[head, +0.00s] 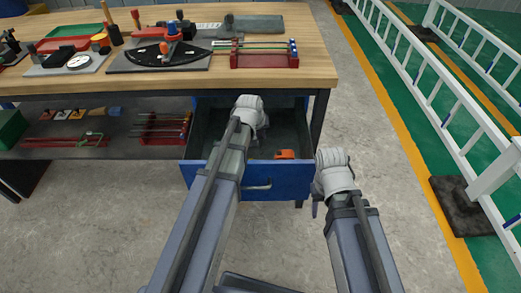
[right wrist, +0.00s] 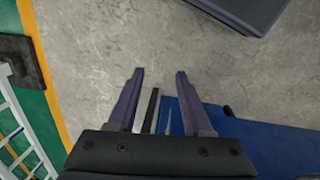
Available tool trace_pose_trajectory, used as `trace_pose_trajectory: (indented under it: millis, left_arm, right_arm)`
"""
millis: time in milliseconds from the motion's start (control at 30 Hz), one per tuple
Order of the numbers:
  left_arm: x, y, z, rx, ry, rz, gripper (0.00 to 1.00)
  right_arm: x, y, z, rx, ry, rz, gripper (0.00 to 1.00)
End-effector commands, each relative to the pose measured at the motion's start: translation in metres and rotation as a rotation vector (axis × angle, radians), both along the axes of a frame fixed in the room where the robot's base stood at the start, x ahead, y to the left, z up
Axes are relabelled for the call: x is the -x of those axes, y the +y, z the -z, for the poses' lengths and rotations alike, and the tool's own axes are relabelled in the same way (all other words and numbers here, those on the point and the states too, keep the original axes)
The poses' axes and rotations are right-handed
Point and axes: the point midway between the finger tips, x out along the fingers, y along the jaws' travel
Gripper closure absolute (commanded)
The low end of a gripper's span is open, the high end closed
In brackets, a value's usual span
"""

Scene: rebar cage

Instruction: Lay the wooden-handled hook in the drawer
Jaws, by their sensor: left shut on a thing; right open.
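The blue drawer (head: 225,181) under the workbench stands pulled open. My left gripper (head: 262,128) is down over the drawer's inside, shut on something. Its fingertips and what they hold are mostly hidden behind my wrist, and I cannot make out the wooden-handled hook clearly. My right gripper (head: 317,207) is beside the drawer's front right corner, outside the drawer. In the right wrist view its two fingers (right wrist: 159,80) are spread with nothing between their tips, and the blue drawer side (right wrist: 262,145) lies just to the right.
An orange item (head: 284,154) lies in the drawer near the front right. The wooden benchtop (head: 310,75) carries several tools, a black angle gauge plate (head: 150,58) and a red rack (head: 262,60). A lower shelf (head: 70,152) holds more tools. White railings (head: 440,100) stand right; the floor between is clear.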

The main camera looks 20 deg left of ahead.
Motion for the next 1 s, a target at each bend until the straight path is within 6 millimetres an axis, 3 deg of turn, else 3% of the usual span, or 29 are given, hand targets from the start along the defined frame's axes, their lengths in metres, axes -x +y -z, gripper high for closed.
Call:
trace_pose_trajectory:
  millis: [33, 267, 600, 1000]
  left_arm:
    - [0.0, 0.0, 0.009, 0.0, 0.0, 0.0, 1.0]
    - [0.0, 0.0, 0.011, 0.0, 0.0, 0.0, 1.0]
    - [0.0, 0.0, 0.047, 0.0, 0.0, 0.0, 1.0]
    - [0.0, 0.0, 0.049, 0.0, 0.0, 0.0, 1.0]
  right_arm:
    - [0.0, 0.0, 0.009, 0.001, 0.0, 0.0, 0.5]
    - [0.0, 0.0, 0.011, 0.002, -0.001, -0.001, 0.5]
    - [-0.001, -0.001, 0.047, 0.008, -0.002, -0.002, 0.5]
    - [-0.001, -0.002, 0.049, 0.008, -0.003, -0.003, 0.5]
